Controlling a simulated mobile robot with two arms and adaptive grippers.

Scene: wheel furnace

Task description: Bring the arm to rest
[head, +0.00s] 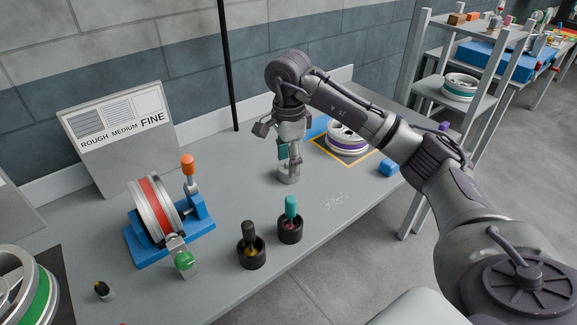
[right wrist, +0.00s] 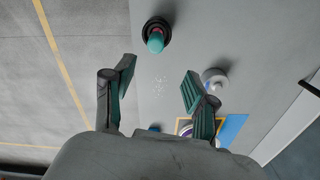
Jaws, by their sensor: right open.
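My right arm (head: 350,108) reaches in from the right in the head view, bent over the grey table (head: 330,215). My right gripper (head: 277,146) points down above the table and is open. In the right wrist view its two teal-padded fingers (right wrist: 160,82) stand wide apart with nothing between them. A small pale round piece (head: 288,174) stands on the table under the gripper in the head view; it also shows beside the right-hand finger in the right wrist view (right wrist: 216,78). My left gripper is not in view.
Two black cups with a teal-handled tool (head: 291,207) and a dark-handled tool (head: 249,232) stand near the front edge. A red-banded wheel on a blue stand (head: 140,250) is left. A purple-banded wheel (head: 348,139) lies inside a yellow outline. Shelves (head: 425,90) stand right.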

